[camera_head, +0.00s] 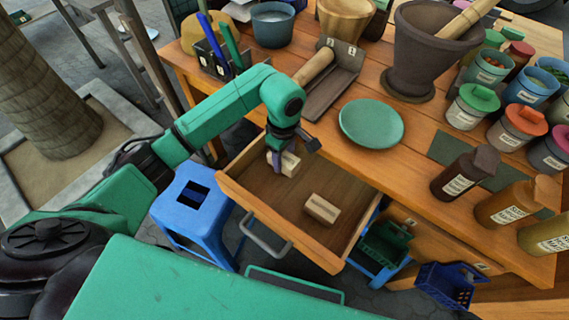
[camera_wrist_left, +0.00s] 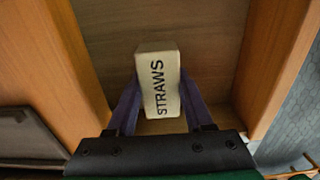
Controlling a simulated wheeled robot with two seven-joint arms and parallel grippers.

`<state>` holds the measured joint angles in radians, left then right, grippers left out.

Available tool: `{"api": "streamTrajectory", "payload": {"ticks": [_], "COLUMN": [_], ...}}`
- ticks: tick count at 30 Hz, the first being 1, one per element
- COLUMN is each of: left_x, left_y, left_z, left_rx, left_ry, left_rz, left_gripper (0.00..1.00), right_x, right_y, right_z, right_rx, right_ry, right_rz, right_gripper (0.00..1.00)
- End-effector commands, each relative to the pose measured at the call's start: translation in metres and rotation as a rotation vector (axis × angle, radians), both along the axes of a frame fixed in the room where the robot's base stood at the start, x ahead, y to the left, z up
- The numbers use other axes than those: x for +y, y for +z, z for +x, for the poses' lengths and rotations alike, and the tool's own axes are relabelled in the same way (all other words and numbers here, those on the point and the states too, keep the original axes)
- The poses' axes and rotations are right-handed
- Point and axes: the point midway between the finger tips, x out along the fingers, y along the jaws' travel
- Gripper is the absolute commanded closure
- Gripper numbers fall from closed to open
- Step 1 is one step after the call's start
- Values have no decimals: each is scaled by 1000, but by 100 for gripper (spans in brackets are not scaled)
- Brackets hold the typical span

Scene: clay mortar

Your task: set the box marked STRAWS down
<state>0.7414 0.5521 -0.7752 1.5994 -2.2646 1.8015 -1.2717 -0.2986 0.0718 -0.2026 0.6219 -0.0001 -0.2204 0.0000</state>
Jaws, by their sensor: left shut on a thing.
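The cream box marked STRAWS (camera_wrist_left: 158,82) is between the two purple fingers of my left gripper (camera_wrist_left: 158,110), its label facing the left wrist camera. In the head view my left gripper (camera_head: 279,160) is shut on this box (camera_head: 290,164) at the back left part of the open drawer (camera_head: 255,187). The wooden drawer floor is under and around the box; I cannot tell whether the box touches it. A second pale box (camera_head: 322,208) lies in the drawer, to the right of and nearer than the held one. My right gripper is not in view.
The drawer sticks out from the wooden table (camera_head: 400,165), with bare floor around the second box. A green plate (camera_head: 371,124), a mortar (camera_head: 420,55) and brown bottles (camera_head: 465,173) stand above on the table. A blue stool (camera_head: 190,215) is left of the drawer.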

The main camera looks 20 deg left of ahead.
Motion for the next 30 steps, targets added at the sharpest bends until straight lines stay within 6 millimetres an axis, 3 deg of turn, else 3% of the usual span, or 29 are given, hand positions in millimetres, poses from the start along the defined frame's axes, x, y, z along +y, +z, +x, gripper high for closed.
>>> {"api": "streamTrajectory", "payload": {"ticks": [5,14,15,17,26,30], "left_x": [0,0,0,0,0,0], "left_y": [-32,-37,-37,-36,-35,-22], "left_z": [-1,0,0,0,0,1], "left_rx": [4,0,0,0,1,-3], "left_ry": [1,0,0,0,0,-1], "left_rz": [-1,0,0,0,-1,0], "left_gripper": [100,100,41,18,18,18], "right_x": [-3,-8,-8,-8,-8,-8], "right_y": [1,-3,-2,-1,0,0], "right_z": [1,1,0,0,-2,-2], "right_rx": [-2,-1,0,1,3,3], "right_ry": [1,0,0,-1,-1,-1], "right_rz": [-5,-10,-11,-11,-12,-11], "right_gripper": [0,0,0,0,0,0]}}
